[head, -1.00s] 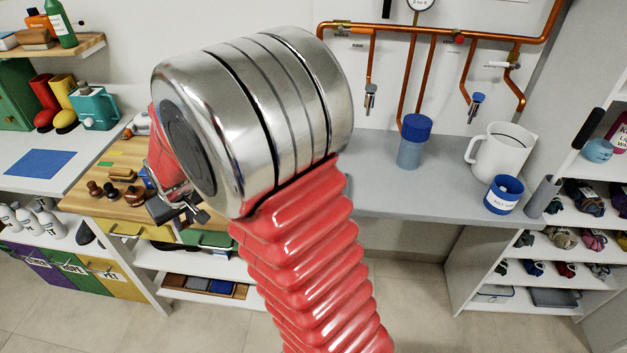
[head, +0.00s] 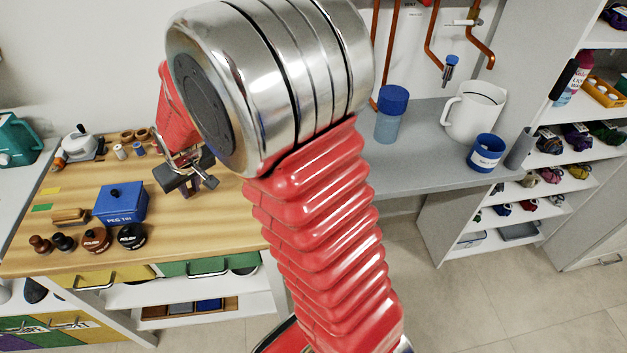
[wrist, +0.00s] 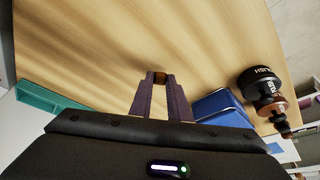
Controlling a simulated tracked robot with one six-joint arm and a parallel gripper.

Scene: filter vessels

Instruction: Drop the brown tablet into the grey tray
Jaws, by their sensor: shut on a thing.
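My gripper (head: 188,182) hangs above the wooden bench in the head view, partly behind my own arm. In the wrist view its two dark fingers (wrist: 160,92) are closed on a small brown piece, the brown tablet (wrist: 160,77), which shows between the fingertips above the wood. The tablet cannot be made out in the head view. No grey tray can be made out for certain. A flat dark grey thing (head: 519,231) lies low on the right-hand shelves, too small to tell whether it is a tray.
A blue peg tin (head: 120,203) stands on the wooden bench (head: 215,228) left of my gripper, with polish tins (head: 131,237) in front. A grey counter (head: 425,160) at the right holds a blue-lidded jar (head: 391,114), a white jug (head: 473,110) and a blue cup (head: 486,152).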

